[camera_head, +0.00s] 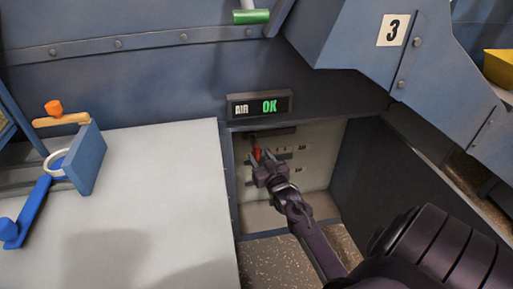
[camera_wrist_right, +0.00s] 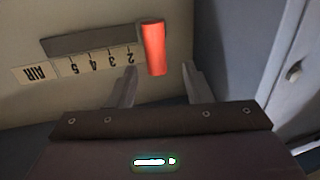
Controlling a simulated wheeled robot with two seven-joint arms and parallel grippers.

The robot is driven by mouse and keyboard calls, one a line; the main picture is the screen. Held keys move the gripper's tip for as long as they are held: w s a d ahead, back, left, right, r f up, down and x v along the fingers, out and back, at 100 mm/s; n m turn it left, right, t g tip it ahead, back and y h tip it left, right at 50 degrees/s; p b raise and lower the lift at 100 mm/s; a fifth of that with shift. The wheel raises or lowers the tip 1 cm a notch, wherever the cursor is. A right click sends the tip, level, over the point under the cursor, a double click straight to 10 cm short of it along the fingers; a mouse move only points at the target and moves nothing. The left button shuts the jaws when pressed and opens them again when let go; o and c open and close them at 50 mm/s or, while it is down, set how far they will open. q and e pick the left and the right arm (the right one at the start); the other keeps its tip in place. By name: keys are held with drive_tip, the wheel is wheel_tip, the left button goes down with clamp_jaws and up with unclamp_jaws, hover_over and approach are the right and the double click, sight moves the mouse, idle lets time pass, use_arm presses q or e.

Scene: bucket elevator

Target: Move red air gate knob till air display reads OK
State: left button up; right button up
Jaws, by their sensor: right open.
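The air display (camera_head: 259,105) on the blue machine reads "AIR OK" in the head view, with OK in green. The red air gate knob (camera_wrist_right: 153,47) stands upright at the right end of a dark slot over a numbered scale, in the right wrist view. In the head view the knob (camera_head: 256,151) is partly hidden by my right gripper. My right gripper (camera_wrist_right: 160,82) is open, with one finger on each side of the knob's lower part; I cannot tell whether either finger touches it. My left gripper is not in view.
The knob sits in a recess (camera_head: 318,171) with side walls. A pale table (camera_head: 150,200) stands left of it, with a blue fixture (camera_head: 85,160) and an orange piece (camera_head: 54,107).

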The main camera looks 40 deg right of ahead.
drive_tip(key=shift+s+a, duration=0.15)
drive_tip(key=shift+s, duration=0.45)
